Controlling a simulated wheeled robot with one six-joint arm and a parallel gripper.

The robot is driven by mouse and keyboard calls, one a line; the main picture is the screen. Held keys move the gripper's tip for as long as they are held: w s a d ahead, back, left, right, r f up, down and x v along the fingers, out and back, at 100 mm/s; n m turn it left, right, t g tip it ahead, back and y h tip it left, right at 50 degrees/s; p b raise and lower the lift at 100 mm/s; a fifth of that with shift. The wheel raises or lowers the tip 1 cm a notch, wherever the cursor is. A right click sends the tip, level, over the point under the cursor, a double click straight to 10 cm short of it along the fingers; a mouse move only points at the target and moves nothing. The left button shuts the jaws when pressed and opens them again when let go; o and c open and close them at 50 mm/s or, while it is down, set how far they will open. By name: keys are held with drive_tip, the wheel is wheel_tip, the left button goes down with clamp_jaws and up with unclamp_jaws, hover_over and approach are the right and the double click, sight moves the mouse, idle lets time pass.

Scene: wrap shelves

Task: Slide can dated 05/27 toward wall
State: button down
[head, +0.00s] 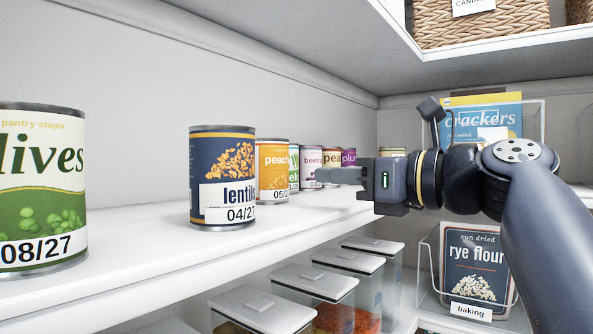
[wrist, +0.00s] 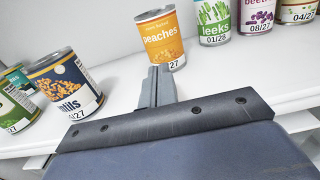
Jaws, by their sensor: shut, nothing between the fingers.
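My gripper (head: 320,175) reaches in from the right over the shelf. Its fingers (wrist: 156,72) are shut together and hold nothing. They point at the lower front of the peaches can; I cannot tell whether they touch it.
The lentils can (head: 222,175), 04/27, stands left of the peaches can, and an olives can (head: 40,190), 08/27, is further left. Leeks (wrist: 213,22), beets (wrist: 256,15) and other cans stand right of it. The back wall (head: 200,75) is behind. Lidded bins (head: 335,285) sit below.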

sight(282, 173)
drive_tip(key=shift+p+x, duration=0.65)
drive_tip(key=shift+x, duration=2.6)
